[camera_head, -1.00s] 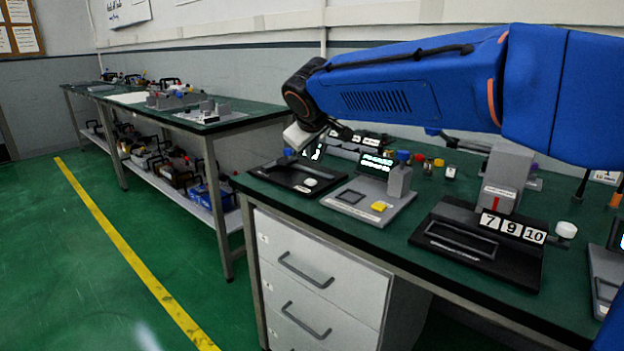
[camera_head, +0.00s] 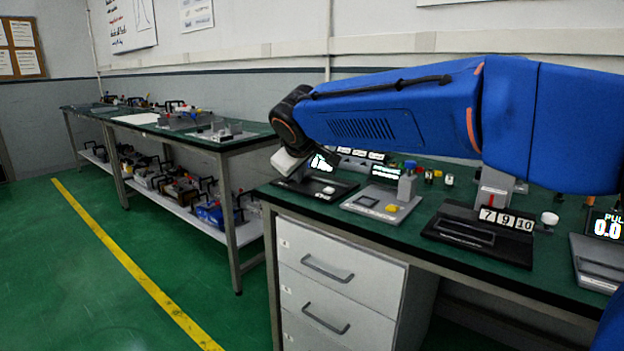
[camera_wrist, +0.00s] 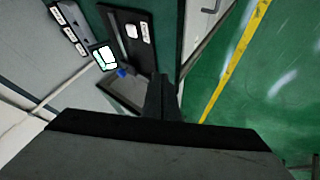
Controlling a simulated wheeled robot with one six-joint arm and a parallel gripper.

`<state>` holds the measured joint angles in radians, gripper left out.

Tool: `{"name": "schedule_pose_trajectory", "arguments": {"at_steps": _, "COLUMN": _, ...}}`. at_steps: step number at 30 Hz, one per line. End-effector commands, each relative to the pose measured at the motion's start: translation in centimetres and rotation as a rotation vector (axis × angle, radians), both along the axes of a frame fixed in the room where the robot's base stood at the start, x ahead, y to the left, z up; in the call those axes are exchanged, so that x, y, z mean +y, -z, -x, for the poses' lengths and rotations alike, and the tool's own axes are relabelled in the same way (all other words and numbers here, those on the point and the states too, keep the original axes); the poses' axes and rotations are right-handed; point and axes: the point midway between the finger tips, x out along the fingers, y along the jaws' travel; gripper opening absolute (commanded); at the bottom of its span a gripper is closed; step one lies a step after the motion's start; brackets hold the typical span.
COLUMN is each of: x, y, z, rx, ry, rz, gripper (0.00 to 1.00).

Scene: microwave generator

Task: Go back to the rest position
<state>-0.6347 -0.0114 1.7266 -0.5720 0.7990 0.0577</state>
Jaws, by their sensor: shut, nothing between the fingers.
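My gripper (camera_wrist: 161,84) shows in the wrist view as a dark narrow shape with its fingers together and nothing between them. In the head view my blue arm reaches left across the bench, and its pale end part hangs over the bench's left end; the fingertips are hard to make out there. Below the gripper the wrist view shows a black device (camera_wrist: 131,50) with a white button and a lit screen (camera_wrist: 104,57). The black device also shows in the head view (camera_head: 335,192), partly behind my arm's end.
A grey device with a yellow button (camera_head: 380,204) and a black stand with number cards 7, 9, 10 (camera_head: 478,235) stand on the green bench (camera_head: 400,238). White drawers (camera_head: 335,290) are below. A second bench (camera_head: 240,140) stands behind left. The green floor at left is clear.

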Motion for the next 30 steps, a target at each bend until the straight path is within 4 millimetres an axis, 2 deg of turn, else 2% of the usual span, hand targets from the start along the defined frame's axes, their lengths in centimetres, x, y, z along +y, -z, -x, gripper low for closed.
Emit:
{"name": "schedule_pose_trajectory", "arguments": {"at_steps": 2, "x": 0.0, "y": 0.0, "z": 0.0, "rx": 0.0, "ry": 0.001, "rz": -0.001, "gripper": 0.0}}
{"name": "schedule_pose_trajectory", "arguments": {"at_steps": 10, "x": -3.6, "y": 0.4, "z": 1.4, "rx": 0.025, "ry": 0.045, "rz": -0.018, "gripper": 0.0}}
{"name": "schedule_pose_trajectory", "arguments": {"at_steps": 14, "x": -5.8, "y": 0.7, "z": 2.5, "rx": 0.043, "ry": 0.074, "rz": -0.03, "gripper": 0.0}}
{"name": "schedule_pose_trajectory", "arguments": {"at_steps": 20, "x": -10.1, "y": 1.6, "z": 4.8, "rx": 0.077, "ry": 0.133, "rz": -0.055, "gripper": 0.0}}
{"name": "schedule_pose_trajectory", "arguments": {"at_steps": 23, "x": -12.9, "y": 2.4, "z": 6.7, "rx": 0.102, "ry": 0.174, "rz": -0.074, "gripper": 0.0}}
{"name": "schedule_pose_trajectory", "arguments": {"at_steps": 26, "x": -16.5, "y": 3.4, "z": 9.4, "rx": 0.131, "ry": 0.229, "rz": -0.102, "gripper": 0.0}}
{"name": "schedule_pose_trajectory", "arguments": {"at_steps": 30, "x": -21.3, "y": 5.5, "z": 13.9, "rx": 0.18, "ry": 0.315, "rz": -0.147, "gripper": 0.0}}
